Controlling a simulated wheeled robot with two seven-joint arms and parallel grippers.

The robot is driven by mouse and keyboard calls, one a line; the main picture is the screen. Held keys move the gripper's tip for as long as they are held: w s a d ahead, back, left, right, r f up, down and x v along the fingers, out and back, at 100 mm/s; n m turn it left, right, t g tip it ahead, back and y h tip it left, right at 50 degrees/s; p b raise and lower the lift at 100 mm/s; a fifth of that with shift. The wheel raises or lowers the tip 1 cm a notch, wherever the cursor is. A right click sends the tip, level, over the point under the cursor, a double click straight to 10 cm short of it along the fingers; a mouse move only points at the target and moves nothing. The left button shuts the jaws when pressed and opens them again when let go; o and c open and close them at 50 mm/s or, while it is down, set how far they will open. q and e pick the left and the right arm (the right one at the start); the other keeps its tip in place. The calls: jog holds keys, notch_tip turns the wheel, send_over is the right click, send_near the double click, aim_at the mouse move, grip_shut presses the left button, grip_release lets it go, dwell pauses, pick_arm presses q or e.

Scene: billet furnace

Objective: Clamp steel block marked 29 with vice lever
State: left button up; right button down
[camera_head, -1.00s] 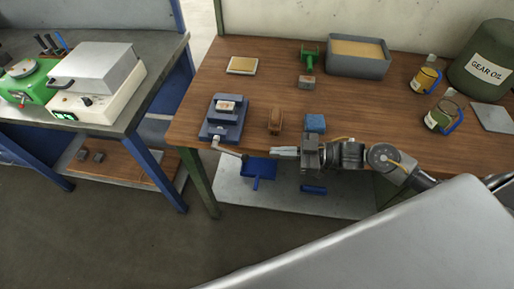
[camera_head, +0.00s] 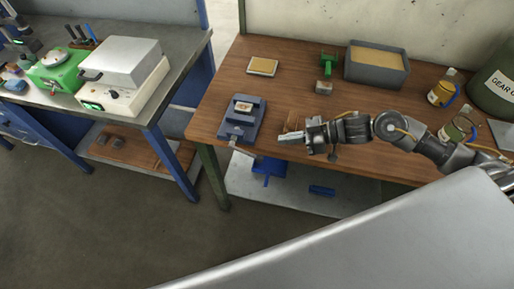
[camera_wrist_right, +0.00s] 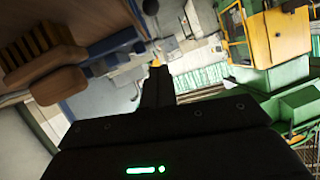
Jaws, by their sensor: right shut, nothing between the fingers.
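The blue vice (camera_head: 243,119) stands at the front left of the wooden table. A small pale-topped steel block (camera_head: 243,106) sits in it; its mark is too small to read. A pale part of the lever (camera_head: 234,141) shows at the vice's front; the rest is hard to make out. My right gripper (camera_head: 283,137) is shut and empty, to the right of the vice and apart from it, pointing left. In the right wrist view its dark fingers (camera_wrist_right: 157,80) are together. My left gripper is not in view.
Farther back are a yellow-topped pad (camera_head: 263,66), another small block (camera_head: 323,87), a green tool (camera_head: 328,62) and a grey bin (camera_head: 376,76).

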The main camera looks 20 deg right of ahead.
jog(key=p, duration=0.2)
send_near(246, 153)
notch_tip(246, 153, up, 2)
jog(key=w+a, duration=0.3)
jog(key=shift+s+a+f+p, duration=0.1)
jog(key=shift+a+f+p, duration=0.15)
jog(key=shift+f, duration=0.3)
jog(key=shift+s+a+f+p, duration=0.1)
jog(key=shift+a+f, duration=0.15)
jog(key=shift+f, duration=0.35)
jog(key=shift+a+f, duration=0.3)
jog(key=shift+f, duration=0.55)
